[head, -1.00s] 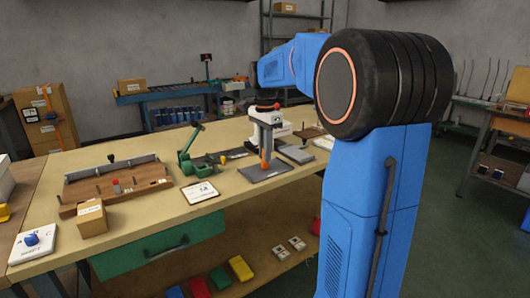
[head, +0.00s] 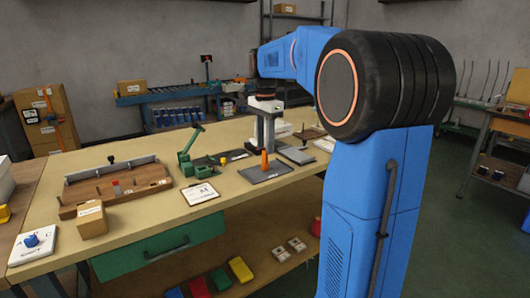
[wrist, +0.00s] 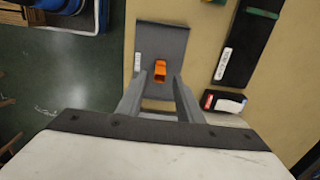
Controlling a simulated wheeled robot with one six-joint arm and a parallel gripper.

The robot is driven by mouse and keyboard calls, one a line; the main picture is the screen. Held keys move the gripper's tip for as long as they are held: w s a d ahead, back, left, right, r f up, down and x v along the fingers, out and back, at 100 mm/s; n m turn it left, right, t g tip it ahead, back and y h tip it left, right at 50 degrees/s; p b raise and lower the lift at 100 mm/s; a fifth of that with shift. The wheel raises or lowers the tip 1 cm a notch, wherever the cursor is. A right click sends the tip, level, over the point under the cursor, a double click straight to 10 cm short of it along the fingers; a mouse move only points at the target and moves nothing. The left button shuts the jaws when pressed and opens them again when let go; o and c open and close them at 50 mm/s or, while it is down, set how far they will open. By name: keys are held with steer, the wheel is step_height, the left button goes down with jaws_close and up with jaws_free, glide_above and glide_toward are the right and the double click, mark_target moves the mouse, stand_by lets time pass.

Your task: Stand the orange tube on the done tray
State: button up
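The orange tube (head: 264,160) stands upright on a grey tray (head: 281,171) near the front edge of the bench. The wrist view shows the tube (wrist: 160,70) from above, on the same tray (wrist: 162,35). A small white label is on that tray, too small to read. My gripper (head: 265,140) is above the tube in the head view. In the wrist view my gripper (wrist: 158,85) is open, its fingers spread to either side below the tube in the picture, with nothing between them.
A green fixture (head: 203,166) and a white card (head: 201,193) lie left of the tray. Another grey plate (head: 297,155) lies to its right. A wooden fixture (head: 120,185) and a cardboard box (head: 92,219) stand at the left. Bare bench top lies between the card and the tray.

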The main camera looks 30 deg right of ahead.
step_height(320, 180, up, 8)
stand_by(0.4)
steer(key=s+a+f+n+t, duration=0.1)
steer(key=s+a+f+n, duration=0.4)
steer(key=s, duration=0.5)
steer(key=s+a+f+n+t, duration=0.2)
steer(key=s+a+f+n, duration=0.3)
steer(key=s+f, duration=0.5)
steer(key=s+a+f+n+t, duration=0.1)
steer(key=s+a+f+n, duration=0.4)
steer(key=s, duration=0.5)
step_height(320, 180, down, 3)
steer(key=n, duration=0.2)
steer(key=shift+a+n+t, duration=0.3)
steer(key=shift+a+t, duration=0.1)
steer(key=shift+s+r, duration=0.1)
